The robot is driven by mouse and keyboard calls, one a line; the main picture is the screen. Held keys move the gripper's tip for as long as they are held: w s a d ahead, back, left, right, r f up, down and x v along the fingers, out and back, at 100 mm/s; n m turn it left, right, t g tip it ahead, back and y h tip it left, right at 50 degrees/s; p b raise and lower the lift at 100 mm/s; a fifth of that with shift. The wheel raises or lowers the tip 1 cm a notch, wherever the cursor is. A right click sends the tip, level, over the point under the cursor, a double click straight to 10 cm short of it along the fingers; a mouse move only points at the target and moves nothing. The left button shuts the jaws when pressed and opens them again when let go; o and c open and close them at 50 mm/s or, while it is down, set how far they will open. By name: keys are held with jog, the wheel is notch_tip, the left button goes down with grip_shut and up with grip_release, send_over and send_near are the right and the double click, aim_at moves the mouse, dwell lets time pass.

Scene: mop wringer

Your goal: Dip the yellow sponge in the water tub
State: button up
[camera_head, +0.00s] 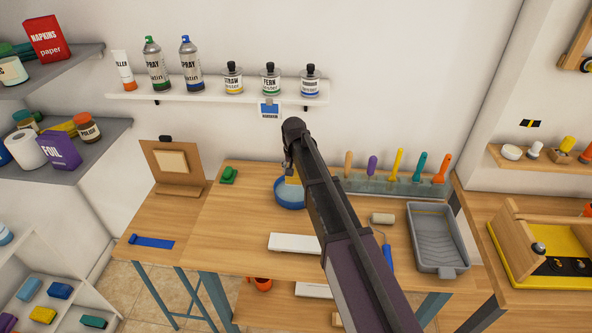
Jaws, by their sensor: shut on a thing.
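The blue round water tub (280,202) stands on the wooden table, with pale water inside. My arm crosses the view and hides the tub's right side. My gripper (290,168) shows only in part at the far end of the arm, over the tub. It is shut on the yellow sponge (293,181), of which a small piece shows below the gripper. The sponge is at the tub's back right part in the picture. I cannot tell whether it touches the water.
A green object (229,175) lies left of the tub. A white slab (293,243) lies in front. A rack of colored-handled tools (395,184), a paint roller (383,219) and a grey paint tray (437,240) are to the right. A shelf (220,94) with cans and bottles hangs behind.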

jog(key=shift+f, duration=0.2)
dwell(0.3)
jog(key=shift+f+b, duration=1.7)
jog(key=shift+b, duration=0.15)
jog(key=shift+f+b, duration=0.55)
dwell(0.5)
jog(key=shift+f+b, duration=1.35)
jog(key=shift+f, duration=0.15)
dwell(1.3)
jog(key=shift+r+p, duration=2.8)
jog(key=shift+r, duration=0.15)
